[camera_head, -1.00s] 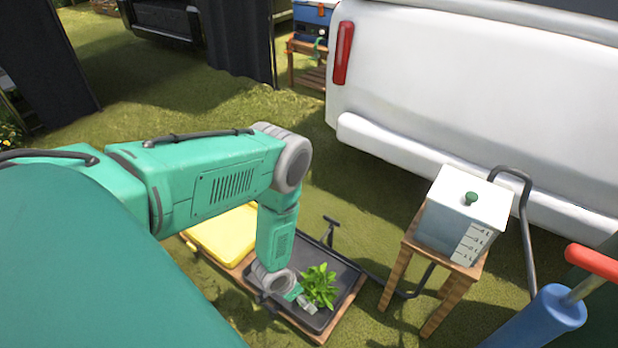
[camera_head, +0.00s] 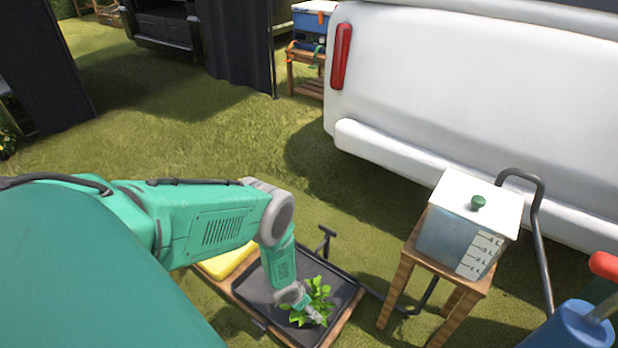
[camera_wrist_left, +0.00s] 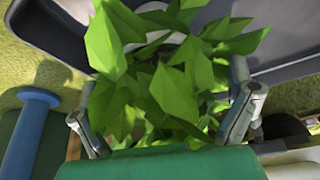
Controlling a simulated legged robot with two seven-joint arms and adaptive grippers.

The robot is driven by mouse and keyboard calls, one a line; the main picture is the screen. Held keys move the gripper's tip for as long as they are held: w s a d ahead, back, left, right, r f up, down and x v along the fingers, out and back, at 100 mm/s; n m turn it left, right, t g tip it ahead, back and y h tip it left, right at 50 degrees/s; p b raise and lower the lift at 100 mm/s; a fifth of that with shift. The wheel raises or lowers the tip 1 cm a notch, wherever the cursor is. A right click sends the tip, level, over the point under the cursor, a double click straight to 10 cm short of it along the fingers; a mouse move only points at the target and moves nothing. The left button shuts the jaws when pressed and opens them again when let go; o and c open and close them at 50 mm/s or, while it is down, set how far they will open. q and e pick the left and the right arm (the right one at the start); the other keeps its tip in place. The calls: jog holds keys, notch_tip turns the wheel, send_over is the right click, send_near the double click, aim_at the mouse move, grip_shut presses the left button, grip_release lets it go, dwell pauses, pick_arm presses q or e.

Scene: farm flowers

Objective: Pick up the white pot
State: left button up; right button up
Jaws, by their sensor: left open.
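A leafy green plant (camera_head: 318,292) stands on the black tray (camera_head: 343,283). The white pot (camera_wrist_left: 168,42) shows only as a pale curved patch between the leaves in the left wrist view; the rest is hidden, and I cannot make it out in the head view. My left gripper (camera_head: 310,311) is down at the plant, overlapping its leaves. In the left wrist view its open fingers (camera_wrist_left: 165,115) stand on either side of the foliage. I cannot tell whether they touch the pot. My right gripper is not in view.
A yellow tray (camera_head: 228,262) lies beside the black tray on a low wooden support. A white-lidded water container (camera_head: 455,240) stands on a wooden stool (camera_head: 400,285) to the right. A white vehicle (camera_head: 470,110) fills the back right. Open grass (camera_head: 190,130) lies behind my arm.

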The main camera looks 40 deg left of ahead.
pick_arm(q)
jog(key=b+x, duration=0.1)
jog(key=x, duration=0.1)
jog(key=shift+w+f, duration=0.1)
jog(key=shift+f, duration=0.2)
jog(key=shift+r, duration=0.1)
jog(key=c, duration=1.4)
